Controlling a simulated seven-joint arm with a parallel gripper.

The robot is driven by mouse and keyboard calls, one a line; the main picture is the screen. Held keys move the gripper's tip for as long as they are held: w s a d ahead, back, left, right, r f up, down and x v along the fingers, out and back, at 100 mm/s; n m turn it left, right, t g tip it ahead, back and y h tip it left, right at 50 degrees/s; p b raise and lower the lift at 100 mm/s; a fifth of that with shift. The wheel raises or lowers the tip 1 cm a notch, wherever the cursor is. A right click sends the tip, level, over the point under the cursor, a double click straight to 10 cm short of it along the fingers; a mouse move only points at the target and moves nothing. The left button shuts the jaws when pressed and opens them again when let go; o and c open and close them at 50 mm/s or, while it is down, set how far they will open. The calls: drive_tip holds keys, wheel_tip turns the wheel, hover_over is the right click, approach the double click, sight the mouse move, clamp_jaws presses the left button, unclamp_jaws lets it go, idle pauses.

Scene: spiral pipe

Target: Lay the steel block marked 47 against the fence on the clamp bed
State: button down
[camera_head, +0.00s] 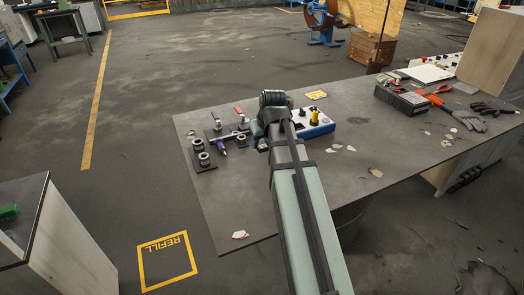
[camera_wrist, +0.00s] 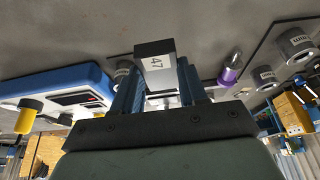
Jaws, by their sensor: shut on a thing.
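The steel block marked 47 (camera_wrist: 155,62) is held between the two blue fingers of my gripper (camera_wrist: 160,82) in the wrist view, its label facing the camera. In the head view my arm's end hides the fingers and block. Just left of it is a dark fixture with a red-handled clamp (camera_head: 240,112), which looks like the clamp bed. I cannot make out its fence. The gap between block and surface below cannot be told.
Several labelled metal cylinders (camera_head: 204,159) stand on a dark plate, near a purple pointed piece (camera_wrist: 231,70). A blue box with a yellow knob (camera_head: 315,118) stands right of my gripper. Gloves (camera_head: 468,120) and a grey case (camera_head: 402,97) lie farther right. The table's front left is mostly clear.

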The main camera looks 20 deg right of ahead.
sight(262, 158)
drive_tip(key=shift+f, duration=2.2)
drive_tip(key=shift+f, duration=0.1)
drive_tip(key=c, duration=0.6)
unclamp_jaws()
drive_tip(key=v, duration=1.1)
drive_tip(key=shift+r, duration=0.45)
drive_tip(key=o, duration=0.6)
drive_tip(key=shift+s+r, duration=0.15)
